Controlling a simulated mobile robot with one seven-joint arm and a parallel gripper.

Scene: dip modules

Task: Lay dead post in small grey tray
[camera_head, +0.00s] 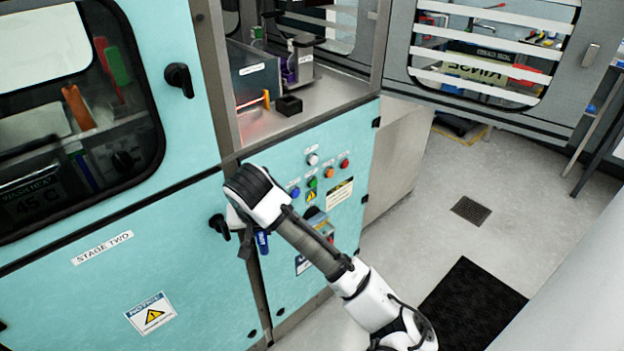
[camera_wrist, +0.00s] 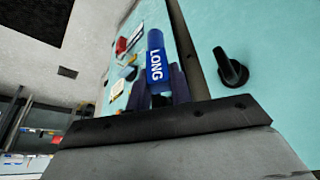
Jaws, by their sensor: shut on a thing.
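My gripper (camera_wrist: 164,92) is shut on a blue cylinder (camera_wrist: 156,60) with the white word LONG on it. The cylinder sticks out past the dark fingers. In the head view the blue cylinder (camera_head: 262,242) shows beneath my wrist, in front of the teal cabinet, and my gripper is mostly hidden by the wrist. Whether this cylinder is the dead post I cannot tell. I cannot make out a small grey tray for certain in either view.
The teal cabinet (camera_head: 190,250) has a black knob (camera_head: 219,226) close to my wrist. Above is an open bay (camera_head: 325,95) with a small black block (camera_head: 288,105) and an orange rod (camera_head: 266,100). A barred door (camera_head: 490,50) stands open at right.

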